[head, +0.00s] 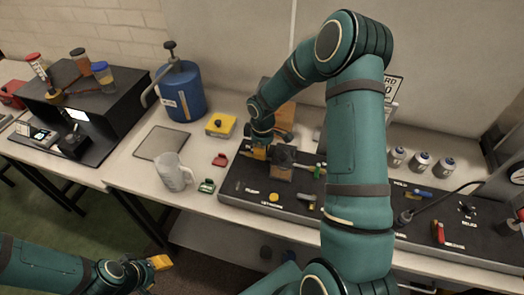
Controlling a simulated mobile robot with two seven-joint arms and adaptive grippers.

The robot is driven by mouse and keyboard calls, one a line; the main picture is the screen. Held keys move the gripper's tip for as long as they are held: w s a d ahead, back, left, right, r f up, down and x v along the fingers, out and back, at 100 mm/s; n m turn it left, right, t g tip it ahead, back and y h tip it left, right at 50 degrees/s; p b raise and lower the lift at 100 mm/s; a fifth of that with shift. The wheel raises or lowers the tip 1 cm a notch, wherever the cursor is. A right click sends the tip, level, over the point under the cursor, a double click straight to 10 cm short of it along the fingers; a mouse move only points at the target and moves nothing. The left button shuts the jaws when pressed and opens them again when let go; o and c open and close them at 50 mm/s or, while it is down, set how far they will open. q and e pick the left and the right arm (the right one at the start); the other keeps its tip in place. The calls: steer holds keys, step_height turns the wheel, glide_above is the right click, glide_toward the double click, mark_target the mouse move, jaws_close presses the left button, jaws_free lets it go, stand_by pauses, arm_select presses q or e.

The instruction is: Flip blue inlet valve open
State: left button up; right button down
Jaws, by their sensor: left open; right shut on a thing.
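A small blue handle (418,193) shows on the right part of the black panel (400,243), beside my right arm. I cannot tell whether it is the inlet valve or which way it is set. My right gripper (261,152) reaches down at the panel's left part and is shut on a dark brown fitting (284,157); its fingertips are partly hidden. My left gripper (158,263) is open and empty at the lower left, in front of the table and away from the panel.
A glass beaker (173,176), red clip (220,160), green clip (206,186), yellow box (220,125) and blue tank (182,95) stand left of the panel. Several grey canisters (420,163) stand behind it. A red handle (438,232) is on its right. My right arm hides its middle.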

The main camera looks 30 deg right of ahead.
steer(key=shift+f, duration=0.1)
steer(key=c, duration=1)
jaws_free()
steer(key=shift+o, duration=0.2)
step_height(320, 180, up, 12)
